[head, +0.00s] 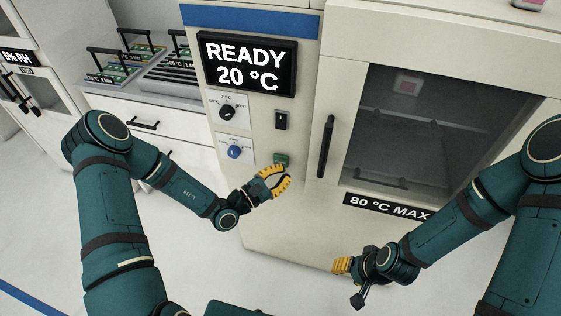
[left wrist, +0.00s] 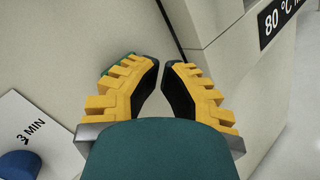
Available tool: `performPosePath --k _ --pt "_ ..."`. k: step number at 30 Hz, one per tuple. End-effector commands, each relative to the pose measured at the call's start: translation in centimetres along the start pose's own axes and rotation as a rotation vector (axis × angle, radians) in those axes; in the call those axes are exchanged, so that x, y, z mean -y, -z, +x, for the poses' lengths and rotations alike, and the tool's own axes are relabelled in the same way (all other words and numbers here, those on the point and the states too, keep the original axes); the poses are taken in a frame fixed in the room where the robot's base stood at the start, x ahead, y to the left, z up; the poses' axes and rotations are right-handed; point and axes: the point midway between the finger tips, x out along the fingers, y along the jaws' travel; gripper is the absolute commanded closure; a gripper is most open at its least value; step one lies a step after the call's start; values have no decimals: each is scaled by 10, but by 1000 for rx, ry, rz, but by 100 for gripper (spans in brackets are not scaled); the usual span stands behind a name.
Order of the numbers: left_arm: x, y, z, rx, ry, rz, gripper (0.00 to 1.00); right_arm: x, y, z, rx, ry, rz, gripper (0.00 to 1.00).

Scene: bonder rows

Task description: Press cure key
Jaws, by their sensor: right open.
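The cure key looks to be the small green key (head: 282,159) low on the oven's control panel; its label is not readable. My left gripper (head: 287,174) is just below and in front of it, partly overlapping it. In the left wrist view its yellow fingers (left wrist: 164,66) converge, with a narrow empty gap between the tips. A green edge shows behind one finger there, and I cannot tell whether it is the key. I cannot tell whether the fingers touch the panel. My right gripper (head: 347,282) is open and empty, low in front of the oven.
The display (head: 248,64) reads READY 20 °C. A black knob (head: 227,112), a blue knob (head: 234,152) and a dark switch (head: 281,120) sit on the panel. The glass oven door (head: 440,120) is closed, with a vertical handle (head: 326,146). Racks (head: 170,78) stand on the left counter.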

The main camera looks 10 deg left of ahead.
Motion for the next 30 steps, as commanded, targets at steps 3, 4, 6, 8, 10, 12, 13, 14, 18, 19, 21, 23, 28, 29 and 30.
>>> performPosePath --k 3,4,6,8,10,12,13,14,18,19,21,23,28,29,30 --pt "0 0 0 0 0 0 100 0 0 0 0 0 0 53" --pt "0 0 0 0 0 0 100 0 0 0 0 0 0 53" --pt "0 0 0 0 0 0 100 0 0 0 0 0 0 53" --pt "0 0 0 0 0 0 100 0 0 0 0 0 0 53" --pt "0 0 0 0 0 0 100 0 0 0 0 0 0 53" --pt "0 0 0 0 0 0 100 0 0 0 0 0 0 53" --pt "0 0 0 0 0 0 100 0 0 0 0 0 0 53" --pt "0 0 0 0 0 0 100 0 0 0 0 0 0 53" --pt "0 0 0 0 0 0 100 0 0 0 0 0 0 53" --pt "0 0 0 0 0 0 100 0 0 0 0 0 0 53" --pt "0 0 0 0 0 0 100 0 0 0 0 0 0 53" --pt "0 0 0 0 0 0 100 0 0 0 0 0 0 53" --pt "-2 1 3 0 0 0 100 0 0 -1 0 0 0 53" --pt "-2 1 4 0 0 0 100 1 0 -2 0 0 0 53" --pt "-3 2 5 1 0 0 100 1 0 -2 0 0 0 53"
